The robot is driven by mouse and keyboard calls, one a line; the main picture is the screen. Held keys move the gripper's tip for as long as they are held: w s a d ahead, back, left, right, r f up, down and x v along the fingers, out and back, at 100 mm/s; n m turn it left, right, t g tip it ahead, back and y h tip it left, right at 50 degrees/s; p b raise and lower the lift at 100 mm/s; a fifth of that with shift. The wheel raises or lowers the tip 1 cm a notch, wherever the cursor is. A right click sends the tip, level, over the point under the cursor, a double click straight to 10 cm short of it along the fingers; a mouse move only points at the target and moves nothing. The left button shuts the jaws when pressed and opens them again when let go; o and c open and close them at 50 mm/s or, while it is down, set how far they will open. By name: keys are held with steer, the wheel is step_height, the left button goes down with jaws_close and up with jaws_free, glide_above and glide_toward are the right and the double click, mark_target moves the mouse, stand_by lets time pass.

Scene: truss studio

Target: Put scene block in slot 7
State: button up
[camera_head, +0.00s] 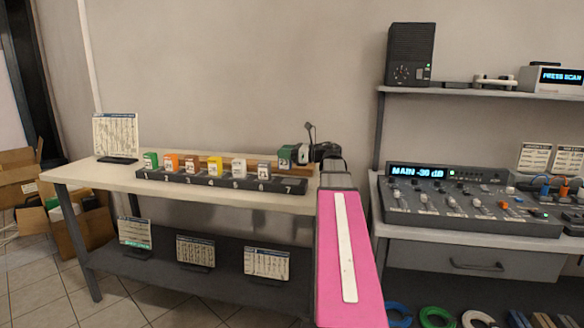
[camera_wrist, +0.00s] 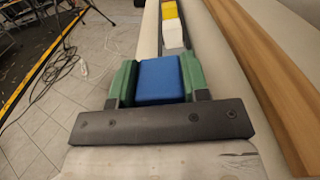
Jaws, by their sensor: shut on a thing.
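The held scene block (camera_wrist: 158,80) shows a blue face in the wrist view. My gripper (camera_wrist: 157,82) is shut on it, with a green finger on each side. In the head view my gripper (camera_head: 294,155) is over the right end of the dark slotted rack (camera_head: 215,181), above slot 7 (camera_head: 289,188). The block is mostly hidden there between the green fingers. Slot 7 looks empty, and the held block appears above the rack. I cannot tell the exact gap or alignment.
A wooden strip (camera_head: 258,162) runs behind the rack on the white table (camera_head: 80,174). A mixer console (camera_head: 470,208) stands at right.

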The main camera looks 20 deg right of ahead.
mark_target(291, 165)
steer(key=shift+w+d+f, duration=0.1)
steer(key=shift+d+f, duration=0.3)
steer(key=shift+d, duration=0.2)
steer(key=shift+w+d+f, duration=0.1)
steer(key=shift+d+f, duration=0.25)
steer(key=shift+d, duration=0.25)
steer(key=shift+f, duration=2)
steer(key=o, duration=1)
steer(key=shift+f, duration=0.1)
steer(key=shift+c, duration=0.2)
steer(key=v, duration=1.2)
